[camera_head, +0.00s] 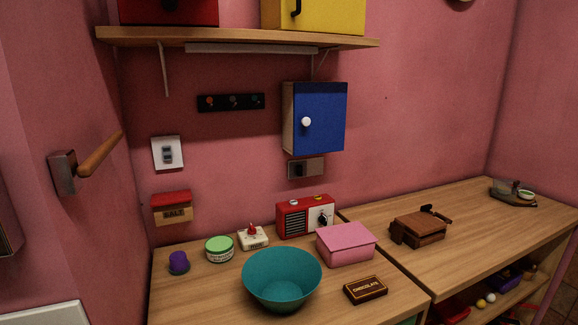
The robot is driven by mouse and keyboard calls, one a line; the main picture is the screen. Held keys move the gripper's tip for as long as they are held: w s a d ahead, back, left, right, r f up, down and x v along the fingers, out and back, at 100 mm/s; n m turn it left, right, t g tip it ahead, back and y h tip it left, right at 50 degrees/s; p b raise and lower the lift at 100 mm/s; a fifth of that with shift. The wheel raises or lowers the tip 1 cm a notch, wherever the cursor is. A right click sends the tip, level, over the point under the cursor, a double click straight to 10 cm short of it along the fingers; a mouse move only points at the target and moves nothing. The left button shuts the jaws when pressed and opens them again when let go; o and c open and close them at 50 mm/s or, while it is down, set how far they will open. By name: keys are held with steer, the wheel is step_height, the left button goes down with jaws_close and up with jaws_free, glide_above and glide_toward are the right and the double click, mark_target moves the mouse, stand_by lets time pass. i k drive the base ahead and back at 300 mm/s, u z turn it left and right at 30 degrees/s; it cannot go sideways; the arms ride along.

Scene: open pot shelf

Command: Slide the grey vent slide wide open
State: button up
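A small grey-brown plate (314,167) with a dark square on its left part is on the pink wall, just below the blue cabinet. It looks like the vent slide, but it is too small to tell how far it is open. My gripper is not in view, and nothing touches the plate.
A blue cabinet (323,122) with a white knob hangs above the plate. A red radio (293,221), a pink box (346,245) and a teal bowl (262,276) stand on the wooden counter below. A wall switch (167,153) is to the left. A shelf (230,38) runs overhead.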

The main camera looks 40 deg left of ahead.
mark_target(299, 169)
steer(key=u, duration=0.45)
steer(key=i, duration=0.6)
steer(key=u, duration=1.15)
steer(key=i, duration=0.45)
steer(key=u, duration=0.4)
